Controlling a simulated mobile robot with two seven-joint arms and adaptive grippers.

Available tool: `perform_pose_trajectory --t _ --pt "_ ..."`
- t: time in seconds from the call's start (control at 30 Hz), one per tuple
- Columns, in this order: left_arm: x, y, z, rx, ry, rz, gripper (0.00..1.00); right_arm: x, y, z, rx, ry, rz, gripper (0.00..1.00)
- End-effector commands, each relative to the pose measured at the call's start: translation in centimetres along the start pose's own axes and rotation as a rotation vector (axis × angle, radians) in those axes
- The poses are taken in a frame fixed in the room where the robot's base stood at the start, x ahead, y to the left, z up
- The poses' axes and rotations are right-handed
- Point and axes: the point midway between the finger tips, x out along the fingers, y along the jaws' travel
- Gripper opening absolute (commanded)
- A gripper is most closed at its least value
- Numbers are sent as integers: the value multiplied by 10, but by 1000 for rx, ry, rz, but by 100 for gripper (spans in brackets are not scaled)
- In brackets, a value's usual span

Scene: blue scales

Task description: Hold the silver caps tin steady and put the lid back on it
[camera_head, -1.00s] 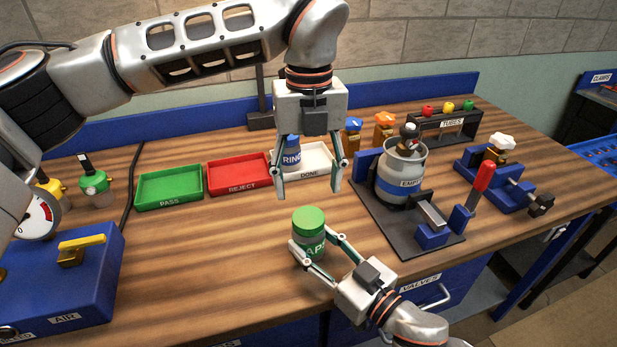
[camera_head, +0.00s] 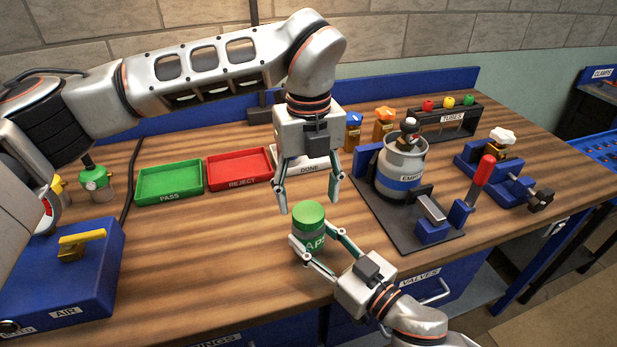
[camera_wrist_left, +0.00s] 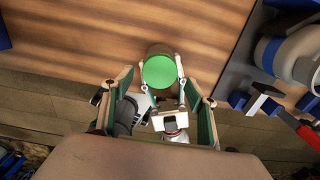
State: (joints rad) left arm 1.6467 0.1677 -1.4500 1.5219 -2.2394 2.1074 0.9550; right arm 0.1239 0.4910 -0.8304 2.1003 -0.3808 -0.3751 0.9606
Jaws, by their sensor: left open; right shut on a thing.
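The caps tin (camera_head: 311,243), with a green label, stands upright near the front middle of the workbench. Its green lid (camera_head: 309,213) is on top; whether it is fully seated I cannot tell. My right gripper (camera_head: 314,237) is shut around the tin's body from the front right. My left gripper (camera_head: 309,206) points down, open and empty, with its fingertips close to either side of the lid, around its top. In the left wrist view the lid (camera_wrist_left: 160,72) lies between and beyond the open fingers. The tin's body is mostly hidden there.
Green PASS (camera_head: 169,198) and red REJECT (camera_head: 239,184) trays lie at the back left; the white DONE tray (camera_head: 310,169) is partly hidden behind my left gripper. A clamped EMPTY canister (camera_head: 401,165) stands right. A blue AIR box (camera_head: 90,290) is front left. Bench left of the tin is clear.

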Motion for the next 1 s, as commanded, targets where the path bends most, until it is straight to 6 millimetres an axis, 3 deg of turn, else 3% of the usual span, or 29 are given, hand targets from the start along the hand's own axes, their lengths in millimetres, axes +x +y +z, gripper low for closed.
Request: perform_pose_trajectory --t 0.23,0.63,0.8,1.0 --pt "28 0 0 1 1 0 58 0 0 0 0 0 0 0" --pt "33 0 0 1 -1 0 58 0 0 0 0 0 0 0" --pt "33 0 0 1 -1 0 18 0 0 0 0 0 0 0" --pt "33 0 0 43 -3 0 18 0 0 0 0 0 0 0"
